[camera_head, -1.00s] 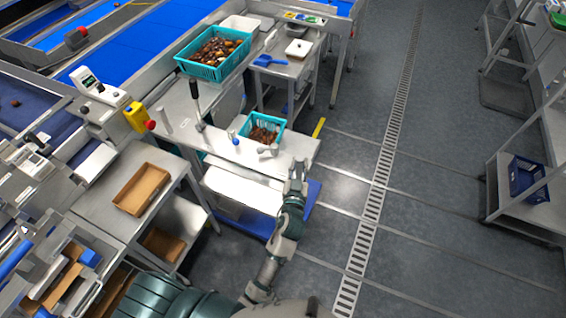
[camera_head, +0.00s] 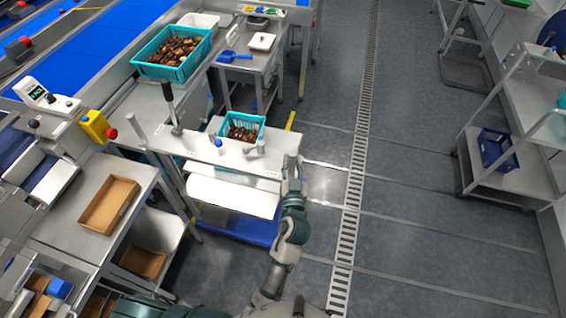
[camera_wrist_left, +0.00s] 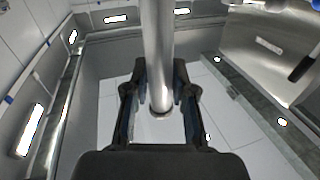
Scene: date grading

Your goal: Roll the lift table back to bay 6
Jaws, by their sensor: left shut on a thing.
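The lift table (camera_head: 212,152) has a long pale steel top, a white panel (camera_head: 233,197) below it and a blue base (camera_head: 240,228) near the floor. It stands left of the floor drain. In the left wrist view, the fingers (camera_wrist_left: 160,107) are shut around a round metal bar (camera_wrist_left: 158,55), seemingly part of the table. The exact grip is too small to see in the head view. No bay number is legible. My right gripper is not in view.
A teal crate of dates (camera_head: 243,118) sits at the table's back edge; a larger one (camera_head: 174,30) stands behind. A steel bench with a brown tray (camera_head: 109,203) is close left. Floor right of the drain (camera_head: 348,225) is clear up to a shelf rack (camera_head: 520,185).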

